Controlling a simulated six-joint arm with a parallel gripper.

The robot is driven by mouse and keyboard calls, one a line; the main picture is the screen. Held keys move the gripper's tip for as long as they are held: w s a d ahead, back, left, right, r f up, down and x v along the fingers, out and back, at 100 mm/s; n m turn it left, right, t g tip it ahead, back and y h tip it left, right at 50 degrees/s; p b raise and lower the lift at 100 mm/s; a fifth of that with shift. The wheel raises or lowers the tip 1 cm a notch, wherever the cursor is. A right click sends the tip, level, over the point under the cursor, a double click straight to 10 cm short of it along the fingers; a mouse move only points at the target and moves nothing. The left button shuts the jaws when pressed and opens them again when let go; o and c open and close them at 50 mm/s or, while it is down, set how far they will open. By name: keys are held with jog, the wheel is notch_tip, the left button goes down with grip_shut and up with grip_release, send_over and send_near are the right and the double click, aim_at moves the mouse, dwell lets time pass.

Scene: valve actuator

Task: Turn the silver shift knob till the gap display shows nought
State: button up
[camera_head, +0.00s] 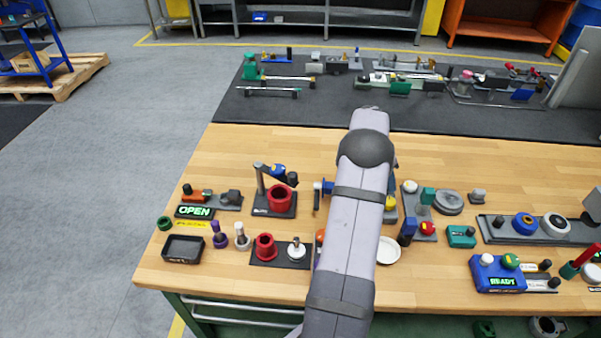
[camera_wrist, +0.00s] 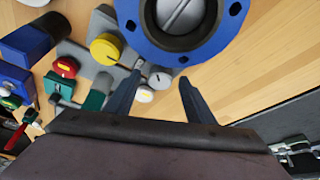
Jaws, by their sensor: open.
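My gripper (camera_wrist: 160,76) shows in the wrist view with its two dark fingers apart and nothing held. A small pale, silvery round knob (camera_wrist: 160,81) shows between the fingertips, with another pale round piece (camera_wrist: 145,95) close by at the left finger. I cannot tell for sure that either is the silver shift knob, nor whether a finger touches them. A blue flange ring (camera_wrist: 222,38) with a silver slotted disc (camera_wrist: 181,14) lies beyond the fingertips. In the head view my arm hides the gripper and this area. No gap display can be made out.
In the wrist view, a yellow knob (camera_wrist: 105,48) and a red knob (camera_wrist: 65,68) crowd the left side; bare wood lies right. In the head view, lit signs read OPEN (camera_head: 194,211) and READY (camera_head: 503,283). Red cups and a black tray (camera_head: 184,249) stand left of my arm.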

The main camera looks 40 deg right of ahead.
jog(key=m+g+p, duration=0.1)
jog(key=m+p, duration=0.1)
jog(key=shift+w+r+m+y, duration=0.1)
jog(key=shift+m+y, duration=0.2)
jog(key=shift+y, duration=0.1)
jog(key=shift+w+r+b, duration=0.15)
jog(key=shift+r+b, duration=0.15)
jog(key=shift+b, duration=0.2)
jog(key=w+a+r+n+b, duration=0.1)
jog(key=w+a+r+n, duration=0.45)
jog(key=a+r, duration=0.5)
jog(key=a+r+n+t+p, duration=0.2)
jog(key=a+n, duration=1)
jog(key=a, duration=0.6)
jog(key=shift+s+a+r+t, duration=0.3)
jog(key=shift+a+r, duration=0.05)
jog(key=shift+r, duration=0.1)
